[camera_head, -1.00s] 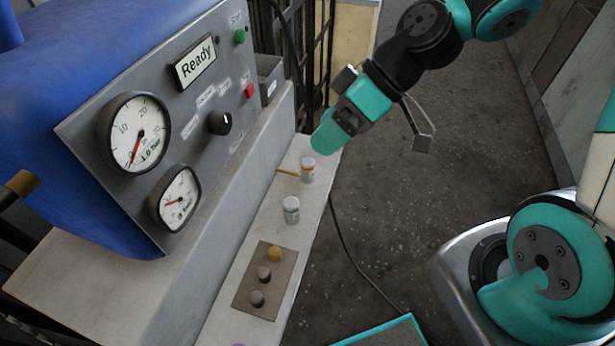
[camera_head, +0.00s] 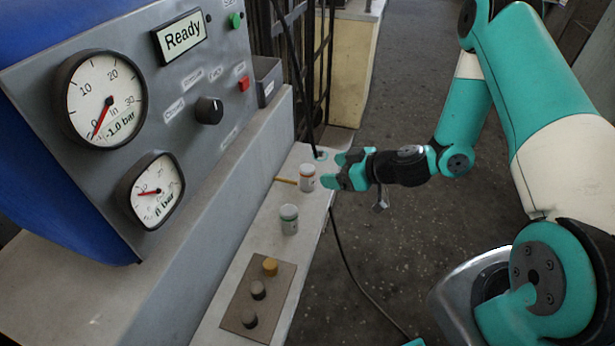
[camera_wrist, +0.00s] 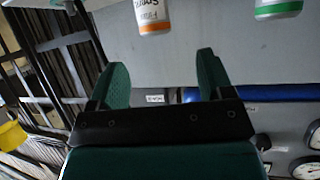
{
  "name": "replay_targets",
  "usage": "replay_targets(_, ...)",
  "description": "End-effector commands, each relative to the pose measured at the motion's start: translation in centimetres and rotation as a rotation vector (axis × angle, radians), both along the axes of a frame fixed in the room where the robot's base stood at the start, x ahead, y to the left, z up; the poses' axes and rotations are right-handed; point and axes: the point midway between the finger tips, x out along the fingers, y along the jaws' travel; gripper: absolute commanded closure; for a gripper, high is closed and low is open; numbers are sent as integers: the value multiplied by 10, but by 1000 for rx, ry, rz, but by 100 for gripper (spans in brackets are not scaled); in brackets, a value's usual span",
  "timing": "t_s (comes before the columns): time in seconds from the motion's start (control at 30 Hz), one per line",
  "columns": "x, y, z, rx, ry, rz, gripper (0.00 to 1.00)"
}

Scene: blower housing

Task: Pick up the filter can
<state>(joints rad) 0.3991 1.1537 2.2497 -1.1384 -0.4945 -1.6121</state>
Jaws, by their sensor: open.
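Two white cans stand upright on the pale ledge (camera_head: 255,262). One can has an orange band (camera_head: 308,178); it also shows at the top of the wrist view (camera_wrist: 152,14). The other can has a green band (camera_head: 289,220) and shows at the top right of the wrist view (camera_wrist: 279,8). I cannot tell from their labels which is the filter can. My gripper (camera_head: 333,170) is open and empty, just right of the orange-banded can. In the wrist view that can lies beyond my fingertips (camera_wrist: 160,62), in line with the gap between them.
A yellow-orange stick (camera_head: 285,180) lies left of the orange-banded can. A brown plate (camera_head: 238,316) with three knobs lies nearer on the ledge. The grey gauge panel (camera_head: 180,125) rises at left. A black cable hangs beside the ledge. Open floor lies to the right.

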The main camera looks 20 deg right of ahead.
Motion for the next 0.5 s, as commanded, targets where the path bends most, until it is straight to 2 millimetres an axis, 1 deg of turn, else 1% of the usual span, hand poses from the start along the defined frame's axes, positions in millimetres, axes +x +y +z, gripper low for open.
replay_targets(0.03, 7, 8, -5, -1, -2, 5, 26)
replay_targets(0.1, 14, 15, -10, -1, -2, 5, 26)
replay_targets(0.2, 22, 21, -16, -1, -1, 3, 26)
replay_targets(0.37, 29, 26, -20, -1, -1, 3, 26)
replay_targets(0.5, 46, 36, -26, -1, -2, 4, 26)
